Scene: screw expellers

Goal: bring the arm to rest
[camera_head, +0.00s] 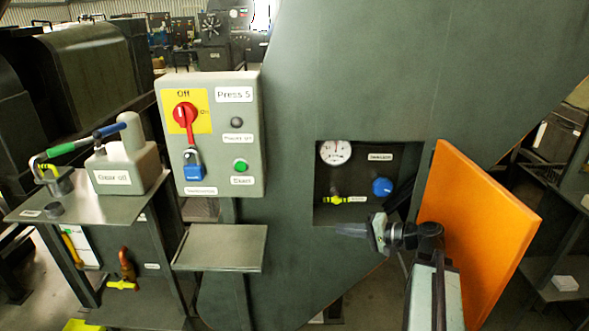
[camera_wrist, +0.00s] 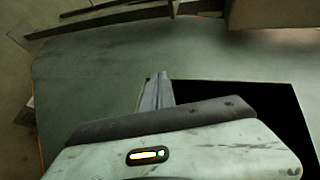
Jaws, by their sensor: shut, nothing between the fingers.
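My arm rises from the bottom right in the head view, in front of the recess and the open orange door. My gripper (camera_head: 346,229) points left, just below the lower edge of the recess. It is shut and holds nothing. In the wrist view my gripper (camera_wrist: 154,92) shows as closed fingers in front of the green machine wall. Whether the fingers touch the wall I cannot tell.
The recess holds a gauge (camera_head: 335,152), a yellow valve handle (camera_head: 345,199) and a blue knob (camera_head: 382,187). The orange door (camera_head: 485,215) stands close right of my arm. A control box (camera_head: 212,135) with a red switch (camera_head: 185,115), an empty shelf (camera_head: 220,247) and a gear oil can (camera_head: 122,165) are left.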

